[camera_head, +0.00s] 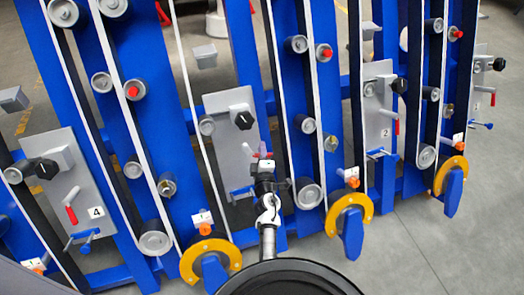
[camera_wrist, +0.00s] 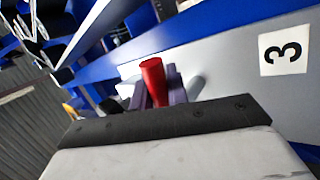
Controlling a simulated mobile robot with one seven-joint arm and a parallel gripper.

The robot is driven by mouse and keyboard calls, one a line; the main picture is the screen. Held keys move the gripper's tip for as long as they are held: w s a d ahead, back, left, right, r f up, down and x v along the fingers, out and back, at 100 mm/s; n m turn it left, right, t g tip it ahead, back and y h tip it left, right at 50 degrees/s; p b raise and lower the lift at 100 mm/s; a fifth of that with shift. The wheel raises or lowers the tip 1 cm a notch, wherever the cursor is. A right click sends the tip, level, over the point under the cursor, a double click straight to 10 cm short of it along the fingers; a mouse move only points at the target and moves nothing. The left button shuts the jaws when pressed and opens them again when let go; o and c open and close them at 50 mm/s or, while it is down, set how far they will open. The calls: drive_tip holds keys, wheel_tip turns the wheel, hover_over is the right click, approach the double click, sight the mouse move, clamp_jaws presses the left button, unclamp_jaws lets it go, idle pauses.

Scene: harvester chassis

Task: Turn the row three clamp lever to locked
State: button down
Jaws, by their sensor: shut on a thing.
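The row three clamp lever has a red grip (camera_wrist: 153,80), seen in the wrist view between the purple fingers of my gripper (camera_wrist: 158,98). The fingers are shut on it. The lever sits on a grey plate (camera_wrist: 225,70) with a label "3" (camera_wrist: 284,50) to the right. In the head view my gripper (camera_head: 262,158) is at the lower right of the row three plate (camera_head: 228,105), and only small bits of red show there. My arm and gripper hide most of the lever and the label in that view.
A black knob (camera_head: 243,120) sits on the same plate, above my gripper. A blue T-handle (camera_head: 242,192) is below left. Row four's plate (camera_head: 60,150) is at left and row two's (camera_head: 380,90) at right. Yellow-ringed blue handles (camera_head: 350,228) stand low in front. Open floor lies at lower right.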

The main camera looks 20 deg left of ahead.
drive_tip(key=shift+s+f+m+h+b, duration=0.1)
drive_tip(key=shift+f+m+h+b, duration=0.2)
drive_tip(key=shift+m, duration=0.4)
drive_tip(key=shift+s+a+f+m+g+h+b, duration=0.3)
drive_tip(key=shift+s+f+m+g+h+b, duration=0.5)
drive_tip(key=shift+m, duration=1.8)
drive_tip(key=shift+s+a+f+m+g+h+b, duration=0.15)
drive_tip(key=shift+s+a+m+g+h+b, duration=0.2)
drive_tip(key=shift+m+g+h, duration=1.55)
drive_tip(key=shift+s+a+f+m+t+h+b, duration=0.15)
drive_tip(key=shift+s+f+m+h+b, duration=0.5)
drive_tip(key=shift+m, duration=2.65)
drive_tip(key=shift+w+r, duration=0.1)
drive_tip(key=shift+r, duration=0.05)
drive_tip(key=c, duration=1.4)
unclamp_jaws()
drive_tip(key=shift+o, duration=0.2)
